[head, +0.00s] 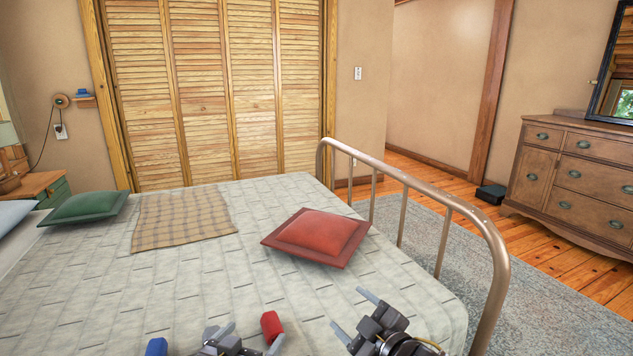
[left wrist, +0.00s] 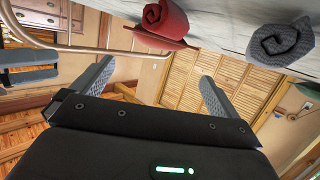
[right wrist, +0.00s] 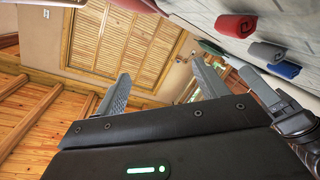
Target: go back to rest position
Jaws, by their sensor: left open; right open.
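My left gripper (head: 251,338) is low in the head view, over the near part of the bed, between a blue roll (head: 156,347) and a red roll (head: 271,327). Its two fingers are apart with nothing between them; they also show apart in the left wrist view (left wrist: 155,85). My right gripper (head: 354,314) is to its right, over the bed near the footboard. Its fingers are apart and empty, as the right wrist view (right wrist: 163,85) also shows. Most of both arms is out of the head view.
The bed (head: 270,290) carries a red cushion (head: 318,236), a green cushion (head: 84,207) and a plaid blanket (head: 182,217). A grey roll (right wrist: 266,52) shows in the right wrist view. The metal footboard (head: 470,212) stands right of my grippers. A dresser (head: 575,182) is far right.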

